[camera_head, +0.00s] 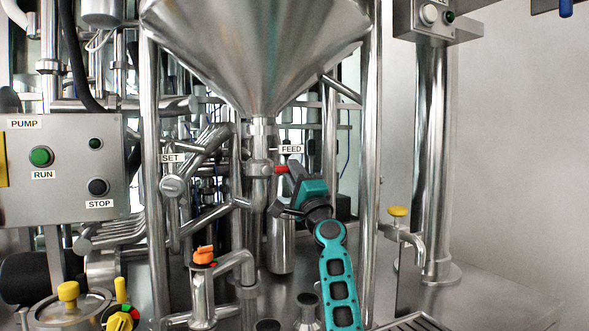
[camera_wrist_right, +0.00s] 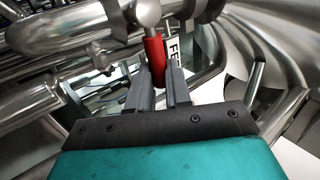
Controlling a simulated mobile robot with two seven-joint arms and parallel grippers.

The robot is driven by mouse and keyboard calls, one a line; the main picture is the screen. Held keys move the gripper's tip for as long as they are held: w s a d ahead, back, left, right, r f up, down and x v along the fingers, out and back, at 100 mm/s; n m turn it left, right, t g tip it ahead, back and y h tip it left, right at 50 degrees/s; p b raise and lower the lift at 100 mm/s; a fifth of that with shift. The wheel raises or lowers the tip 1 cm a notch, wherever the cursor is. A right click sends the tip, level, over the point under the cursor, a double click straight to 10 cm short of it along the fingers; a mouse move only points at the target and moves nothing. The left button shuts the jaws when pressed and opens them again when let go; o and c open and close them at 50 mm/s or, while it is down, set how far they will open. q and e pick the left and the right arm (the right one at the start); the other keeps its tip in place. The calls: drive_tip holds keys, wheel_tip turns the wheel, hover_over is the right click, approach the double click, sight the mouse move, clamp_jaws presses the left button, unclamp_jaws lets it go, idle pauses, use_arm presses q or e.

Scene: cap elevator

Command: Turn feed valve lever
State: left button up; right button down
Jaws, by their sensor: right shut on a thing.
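The feed valve lever (camera_head: 282,169) has a red handle and sits on the pipe below the steel hopper, just under the FEED label (camera_head: 291,149). In the right wrist view the red lever (camera_wrist_right: 154,58) comes down between the two fingers. My right gripper (camera_wrist_right: 157,88) is shut on the red lever, with a finger on each side of it. In the head view the right gripper (camera_head: 290,178) reaches the lever from the lower right. The fingers hide part of the lever. My left gripper is not in view.
The steel hopper (camera_head: 250,45) hangs above, between upright frame posts (camera_head: 371,130). A SET valve (camera_head: 172,185) and an orange-handled valve (camera_head: 203,255) stand left. A PUMP box (camera_head: 65,165) is far left. A yellow-knobbed tap (camera_head: 398,212) stands right of my arm.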

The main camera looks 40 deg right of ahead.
drive_tip(key=shift+f+m, duration=0.1)
drive_tip(key=shift+m, duration=0.2)
drive_tip(key=c, duration=1.1)
unclamp_jaws()
drive_tip(key=shift+o, duration=0.2)
drive_tip(key=v, duration=1.3)
drive_tip(key=shift+a, duration=0.15)
